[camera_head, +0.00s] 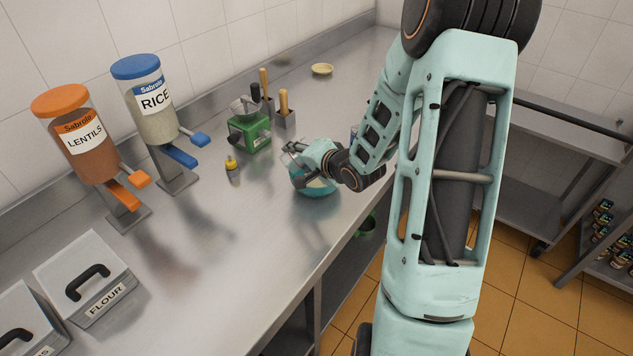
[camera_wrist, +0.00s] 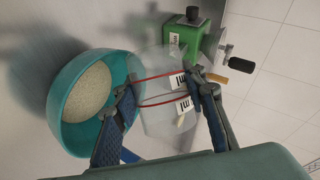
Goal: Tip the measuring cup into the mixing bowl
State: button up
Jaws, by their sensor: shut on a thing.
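The teal mixing bowl (camera_head: 318,190) stands on the steel counter, near its front edge. In the wrist view the bowl (camera_wrist: 62,88) holds a pale, grainy heap. The clear measuring cup (camera_wrist: 160,120) has red lines and black-and-white markings. My gripper (camera_wrist: 167,95) is shut on the cup, with one finger on each side. The cup is close beside or over the bowl's rim; I cannot tell its exact tilt. It looks mostly empty, with a small pale patch inside. In the head view my gripper (camera_head: 297,150) is above the bowl and partly hides the cup.
Rice (camera_head: 155,105) and lentil (camera_head: 85,140) dispensers stand along the wall. The counter's front middle is clear.

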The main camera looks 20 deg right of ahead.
jog(key=n+b, duration=0.1)
jog(key=b, duration=0.1)
jog(key=h+b, duration=0.1)
jog(key=b, duration=0.1)
jog(key=shift+a+r+n+h+b, duration=0.15)
jog(key=shift+n+h+b, duration=0.15)
jog(key=shift+n+b, duration=0.1)
jog(key=n+h+b, duration=0.1)
jog(key=b, duration=0.5)
jog(key=shift+r+h, duration=0.3)
jog(key=shift+r, duration=0.05)
jog(key=shift+r+b, duration=0.25)
jog(key=shift+b, duration=0.35)
jog(key=shift+r+n, duration=0.15)
jog(key=shift+n, duration=0.15)
jog(key=shift+b, duration=0.3)
